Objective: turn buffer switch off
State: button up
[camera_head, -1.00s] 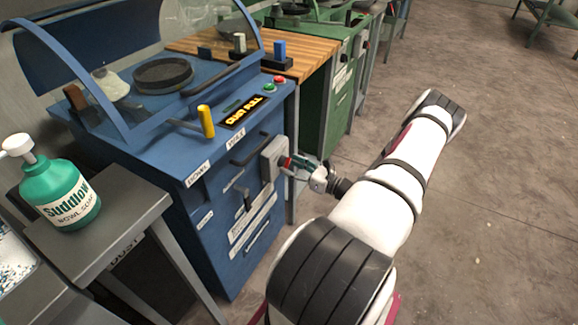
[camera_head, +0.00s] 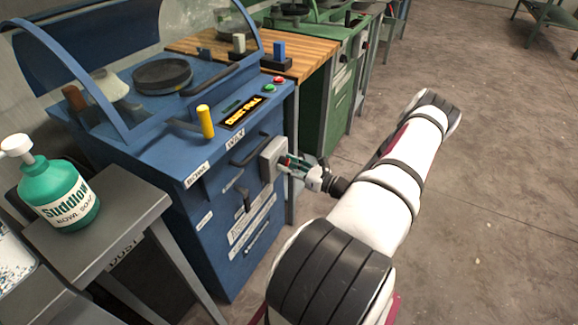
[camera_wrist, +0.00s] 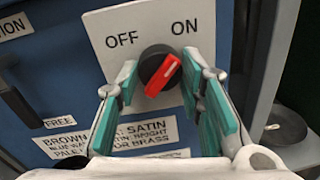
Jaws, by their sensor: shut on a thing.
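The buffer switch is a round black knob with a red pointer (camera_wrist: 161,75), on a pale plate (camera_wrist: 120,22) marked OFF and ON in the wrist view. The red pointer tilts up and right, toward ON. My gripper (camera_wrist: 160,72) has its teal fingers on either side of the knob and is shut on it. In the head view the plate (camera_head: 270,160) is on the front of the blue machine (camera_head: 225,180), with my gripper (camera_head: 286,162) at it. The fingers mostly hide the knob there.
A drawer handle (camera_head: 250,150) and a crank (camera_head: 245,200) are left of the plate. A grey table (camera_head: 120,210) holds a green soap bottle (camera_head: 60,190). Green machines (camera_head: 335,95) stand behind.

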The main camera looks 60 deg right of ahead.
jog(key=n+b, duration=0.1)
jog(key=n, duration=0.3)
jog(key=shift+n, duration=0.4)
jog(key=shift+d+f+n+t+y+b, duration=0.15)
jog(key=shift+n+y+b, duration=0.35)
jog(key=shift+n, duration=2.9)
jog(key=shift+a+r+n+t+y+b, duration=0.1)
jog(key=shift+n+t+y+b, duration=0.35)
jog(key=shift+n, duration=2.95)
jog(key=o, duration=1.2)
jog(key=shift+c, duration=0.2)
